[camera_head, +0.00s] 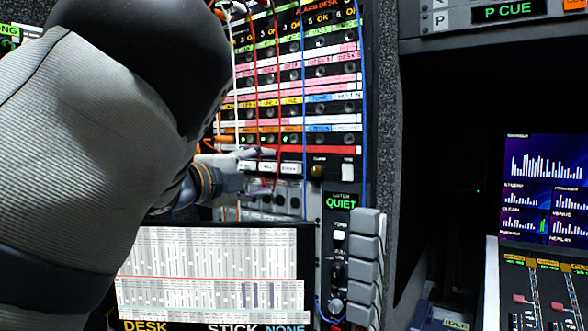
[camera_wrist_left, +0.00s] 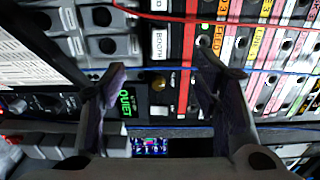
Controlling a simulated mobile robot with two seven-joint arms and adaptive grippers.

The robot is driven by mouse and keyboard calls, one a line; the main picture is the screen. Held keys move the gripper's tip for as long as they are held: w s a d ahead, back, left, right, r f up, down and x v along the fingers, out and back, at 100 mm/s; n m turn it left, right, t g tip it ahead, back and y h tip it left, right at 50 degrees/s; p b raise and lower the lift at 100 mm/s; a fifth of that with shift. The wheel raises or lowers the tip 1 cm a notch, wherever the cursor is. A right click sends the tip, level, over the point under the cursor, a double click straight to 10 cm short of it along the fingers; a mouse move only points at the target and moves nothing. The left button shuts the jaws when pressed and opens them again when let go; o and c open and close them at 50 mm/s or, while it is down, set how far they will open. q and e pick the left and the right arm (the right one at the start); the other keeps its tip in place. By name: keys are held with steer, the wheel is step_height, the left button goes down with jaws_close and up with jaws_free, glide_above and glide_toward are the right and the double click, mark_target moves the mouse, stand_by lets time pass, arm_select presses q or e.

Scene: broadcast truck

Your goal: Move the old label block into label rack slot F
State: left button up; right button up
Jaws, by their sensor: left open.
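My left gripper (camera_head: 262,172) is open in front of the patch panel, at a row of white labels (camera_head: 282,168). In the left wrist view its two fingers (camera_wrist_left: 165,70) stand apart, with a white label marked BOOTH (camera_wrist_left: 158,42), a brass knob (camera_wrist_left: 158,82) and a small white block (camera_wrist_left: 160,112) seen between them. That block also shows right of the knob in the head view (camera_head: 348,171). I cannot tell which piece is the old label block. No slot letter F is legible, so I cannot pick out that slot. My right gripper is not in view.
Red and blue cables (camera_head: 363,100) hang across the panel. A stack of grey blocks (camera_head: 366,265) juts out at lower right, beside a green QUIET display (camera_head: 341,201). A screen (camera_head: 210,270) stands below my left gripper. My left arm covers the left side.

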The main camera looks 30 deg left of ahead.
mark_target(289, 168)
arm_select(q)
steer(key=w, duration=0.8)
steer(key=shift+w+d+f+b, duration=0.1)
steer(key=shift+d+f+b, duration=0.15)
steer(key=shift+d+b, duration=0.05)
steer(key=shift+w+r, duration=0.15)
steer(key=shift+w, duration=0.25)
steer(key=shift+r, duration=0.1)
stand_by(0.3)
stand_by(0.5)
steer(key=shift+r, duration=0.1)
steer(key=shift+p, duration=0.3)
